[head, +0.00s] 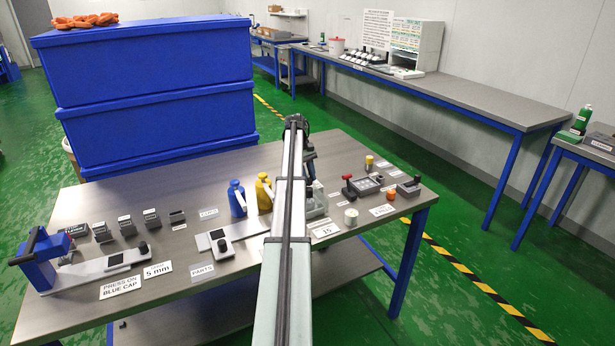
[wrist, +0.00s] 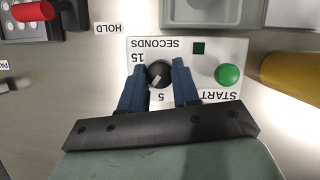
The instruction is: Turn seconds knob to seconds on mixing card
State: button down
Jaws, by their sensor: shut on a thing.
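In the wrist view the dark round seconds knob (wrist: 159,73) sits on a white panel (wrist: 192,45), whose lettering appears upside down. My gripper (wrist: 160,78) has its two blue fingers on either side of the knob, closed on it. A pale pointer mark on the knob points to the lower left, between the 5 below and the 15 at upper left, nearer the 5. My left finger covers part of the scale. A green START button (wrist: 228,75) is to the right. In the head view a small white card (head: 325,231) seems to read 15; no mixing card is clearly identifiable.
In the wrist view a grey-green container (wrist: 212,14) is above the panel and a yellow cylinder (wrist: 293,78) is to the right. In the head view, blue (head: 237,198) and yellow (head: 264,191) jugs stand left of my arm. Several small devices are to the right.

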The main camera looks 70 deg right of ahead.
jog(key=shift+m, duration=0.3)
jog(key=c, duration=0.8)
grip_release()
jog(key=n+h, duration=0.1)
jog(key=n, duration=0.3)
jog(key=shift+a+g, duration=0.2)
jog(key=shift+g, duration=0.2)
jog(key=n+h, duration=0.1)
jog(key=n, duration=0.2)
jog(key=shift+a+n+h, duration=0.1)
jog(key=shift+n+h, duration=0.2)
jog(key=shift+n, duration=0.1)
jog(key=v, duration=1.4)
jog(key=w+f+n+t+h, duration=0.1)
jog(key=w, duration=0.7)
jog(key=w+a+f+n+t+h, duration=0.1)
jog(key=w+h, duration=0.1)
jog(key=w, duration=0.7)
jog(key=w+a+f+n+t+h, duration=0.1)
jog(key=w+h, duration=0.1)
jog(key=w, duration=0.6)
jog(key=shift+w+a, duration=0.15)
jog(key=shift+w, duration=0.25)
